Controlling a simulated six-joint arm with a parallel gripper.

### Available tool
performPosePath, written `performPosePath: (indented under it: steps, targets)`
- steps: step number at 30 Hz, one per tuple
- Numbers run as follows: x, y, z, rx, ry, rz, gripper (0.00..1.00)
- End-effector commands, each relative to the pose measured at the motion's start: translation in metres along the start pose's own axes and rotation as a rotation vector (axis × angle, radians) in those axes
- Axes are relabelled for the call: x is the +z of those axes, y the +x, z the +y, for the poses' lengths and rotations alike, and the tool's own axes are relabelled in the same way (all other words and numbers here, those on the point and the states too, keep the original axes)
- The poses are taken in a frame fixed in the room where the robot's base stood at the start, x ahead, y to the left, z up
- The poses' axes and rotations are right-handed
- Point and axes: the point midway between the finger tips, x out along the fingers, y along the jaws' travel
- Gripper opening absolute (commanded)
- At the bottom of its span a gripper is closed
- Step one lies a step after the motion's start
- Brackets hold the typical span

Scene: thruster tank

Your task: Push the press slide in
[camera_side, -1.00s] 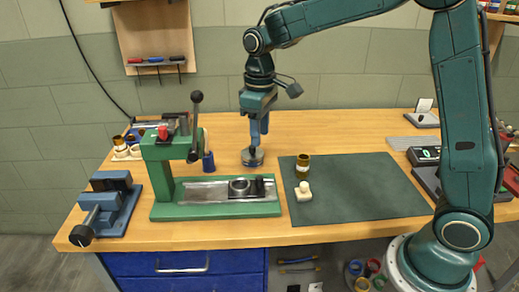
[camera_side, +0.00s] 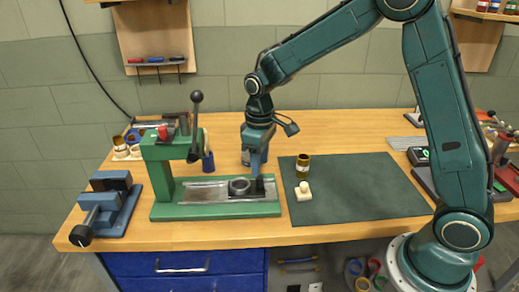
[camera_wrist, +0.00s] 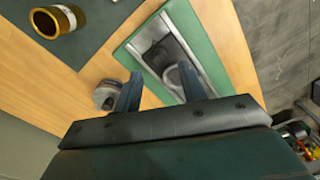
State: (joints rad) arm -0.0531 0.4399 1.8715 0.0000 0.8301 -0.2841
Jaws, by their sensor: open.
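The green press (camera_side: 160,165) stands on the left part of the bench, its lever with a black knob raised. My gripper (camera_side: 257,173) points down just above and behind this dark block, at the slide's right end. I cannot tell if a finger touches the slide.
A round metal piece (camera_wrist: 106,95) stands behind the press base, mostly hidden by my gripper in the side view. A blue vise (camera_side: 108,205) is at left.

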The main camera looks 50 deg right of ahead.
Motion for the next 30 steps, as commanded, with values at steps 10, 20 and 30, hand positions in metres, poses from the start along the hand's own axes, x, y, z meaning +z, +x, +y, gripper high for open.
performPosePath:
  steps: [10,20,30]
  targets:
    - [0.0,0.042,0.0,-0.001,0.0,-0.002,0.41]
    - [0.0,0.051,0.0,0.0,0.0,0.0,0.41]
    - [0.0,0.05,0.0,0.0,0.0,0.0,0.0]
